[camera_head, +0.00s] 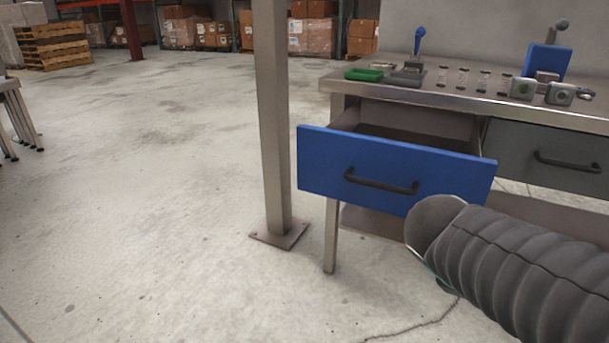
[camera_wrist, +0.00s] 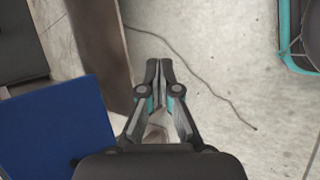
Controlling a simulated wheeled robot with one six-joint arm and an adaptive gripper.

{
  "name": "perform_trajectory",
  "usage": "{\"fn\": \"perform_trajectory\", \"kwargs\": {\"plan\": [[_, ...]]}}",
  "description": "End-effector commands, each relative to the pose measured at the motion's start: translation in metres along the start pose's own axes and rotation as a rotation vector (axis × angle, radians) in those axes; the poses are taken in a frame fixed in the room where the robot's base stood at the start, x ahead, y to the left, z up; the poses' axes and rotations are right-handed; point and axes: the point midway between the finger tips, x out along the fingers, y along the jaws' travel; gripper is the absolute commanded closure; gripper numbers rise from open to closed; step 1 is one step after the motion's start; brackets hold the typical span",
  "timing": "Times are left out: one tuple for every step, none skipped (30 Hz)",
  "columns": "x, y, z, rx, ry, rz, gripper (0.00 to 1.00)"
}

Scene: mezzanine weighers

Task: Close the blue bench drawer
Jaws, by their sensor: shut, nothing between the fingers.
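The blue bench drawer (camera_head: 330,165) is pulled out from the steel bench. Its blue front carries a black bar handle (camera_head: 381,182), and its open top shows behind the front. In the wrist view a blue panel (camera_wrist: 60,130), which looks like the drawer front, lies at the lower left. My gripper (camera_wrist: 158,64) is shut and empty in the wrist view, pointing past the blue panel on its right, over the floor and apart from the panel. In the head view my arm covers the area by the drawer front's lower right corner, and the gripper itself does not show.
A grey drawer (camera_head: 550,160) beside the blue one is shut. A steel post (camera_head: 273,120) stands left of the drawer. Open concrete floor (camera_head: 130,190) lies further left.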

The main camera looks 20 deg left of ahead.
Motion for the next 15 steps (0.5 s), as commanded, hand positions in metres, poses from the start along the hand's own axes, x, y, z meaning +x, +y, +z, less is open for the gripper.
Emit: {"fn": "perform_trajectory", "kwargs": {"plan": [[-0.002,0.008,-0.025,-0.141,-0.023,0.059,1.0],[-0.005,0.014,-0.037,-0.218,-0.038,0.098,1.0],[-0.01,0.021,-0.055,-0.321,-0.061,0.152,1.0],[-0.015,0.026,-0.069,-0.396,-0.077,0.195,1.0],[-0.02,0.03,-0.084,-0.469,-0.094,0.239,1.0],[-0.028,0.035,-0.105,-0.566,-0.116,0.3,1.0],[-0.035,0.038,-0.121,-0.636,-0.135,0.348,1.0],[-0.043,0.039,-0.138,-0.705,-0.153,0.398,1.0],[-0.054,0.04,-0.161,-0.793,-0.179,0.465,1.0],[-0.064,0.04,-0.179,-0.857,-0.198,0.518,1.0],[-0.074,0.038,-0.196,-0.915,-0.217,0.57,1.0],[-0.088,0.034,-0.219,-0.989,-0.243,0.639,1.0],[-0.099,0.031,-0.235,-1.038,-0.261,0.69,1.0],[-0.109,0.027,-0.251,-1.084,-0.281,0.739,1.0],[-0.122,0.02,-0.269,-1.138,-0.304,0.801,1.0]]}}
